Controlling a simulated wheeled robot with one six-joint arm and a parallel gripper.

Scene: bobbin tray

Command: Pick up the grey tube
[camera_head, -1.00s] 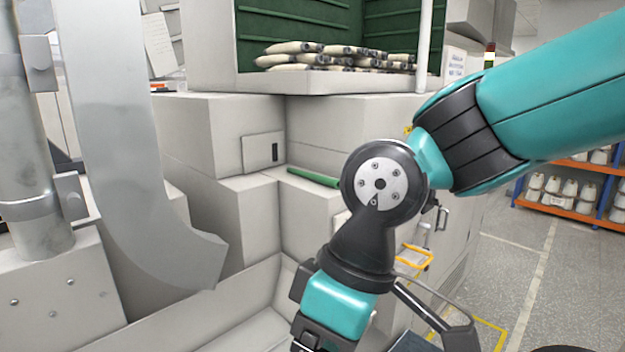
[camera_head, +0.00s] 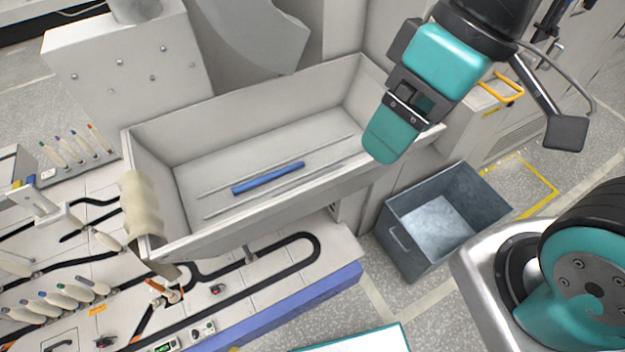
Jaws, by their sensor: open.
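A blue tube (camera_head: 268,178) lies flat in a long pale grey tray (camera_head: 215,234), between two thin lines on the tray floor. It is the only loose tube I can make out in the tray, and I cannot pick out a grey one. My gripper (camera_head: 388,142) is above the right front end of the tray, apart from the blue tube and to its right. It is open, with teal fingers pointing down. I see nothing held in it, though its far side is hidden.
A grey open bin (camera_head: 397,236) stands on the floor right of the tray. A beige roll-like piece (camera_head: 140,206) hangs over the tray's left end. A bench with black tracks (camera_head: 255,268) and several bobbins is in front. A metal chute (camera_head: 265,40) comes down behind the tray.

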